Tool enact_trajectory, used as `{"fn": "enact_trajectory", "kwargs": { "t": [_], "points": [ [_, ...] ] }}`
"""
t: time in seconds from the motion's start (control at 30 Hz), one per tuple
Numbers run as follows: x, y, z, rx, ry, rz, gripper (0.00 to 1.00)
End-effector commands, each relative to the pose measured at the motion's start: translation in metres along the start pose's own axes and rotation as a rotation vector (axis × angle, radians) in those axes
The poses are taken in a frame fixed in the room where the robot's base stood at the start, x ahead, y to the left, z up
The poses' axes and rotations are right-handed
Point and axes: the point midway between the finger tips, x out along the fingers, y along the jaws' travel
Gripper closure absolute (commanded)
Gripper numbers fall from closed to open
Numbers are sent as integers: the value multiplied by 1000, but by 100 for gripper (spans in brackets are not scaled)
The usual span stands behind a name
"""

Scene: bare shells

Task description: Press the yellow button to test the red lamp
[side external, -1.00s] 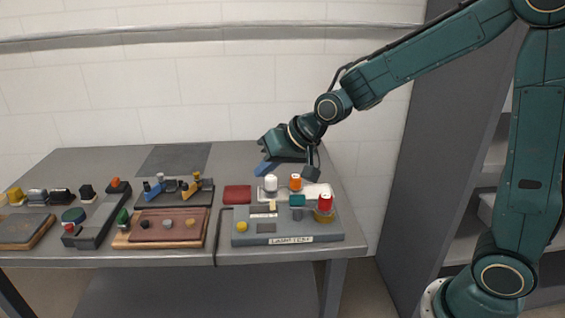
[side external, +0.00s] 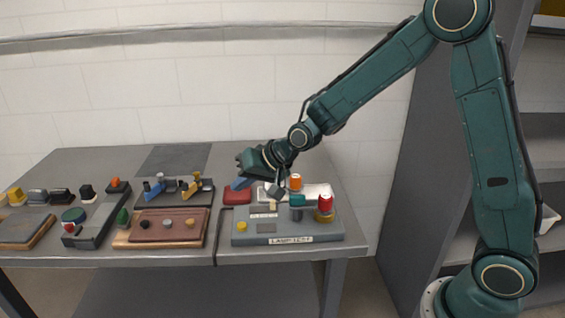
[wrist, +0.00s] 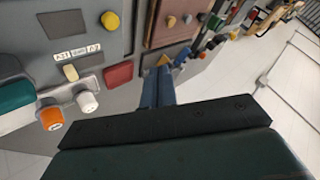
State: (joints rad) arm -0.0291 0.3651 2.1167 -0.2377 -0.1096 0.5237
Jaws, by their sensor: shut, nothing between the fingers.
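The yellow button (side external: 242,227) is on the left front of the grey lamp test panel (side external: 290,239). It also shows in the wrist view (wrist: 110,20). The red lamp (side external: 325,202) stands on a yellowish base at the panel's right side. My gripper (side external: 240,184) is shut and empty, above the red block behind the panel. In the wrist view its blue fingers (wrist: 158,88) are together, pointing past the red block. The fingers are apart from the yellow button, which is nearer the front of the table.
Behind the panel are a red block (side external: 237,193), a white knob (wrist: 87,101) and an orange-capped piece (side external: 295,181). A teal piece (side external: 297,200) sits near the lamp.

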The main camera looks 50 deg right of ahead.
Motion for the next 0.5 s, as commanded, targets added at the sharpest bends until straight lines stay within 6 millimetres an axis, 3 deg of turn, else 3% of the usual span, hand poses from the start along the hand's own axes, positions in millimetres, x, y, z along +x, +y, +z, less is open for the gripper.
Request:
{"fn": "enact_trajectory", "kwargs": {
  "t": [0.5],
  "points": [
    [17, 13, 13, 1, -3, 2, 100]
  ]
}}
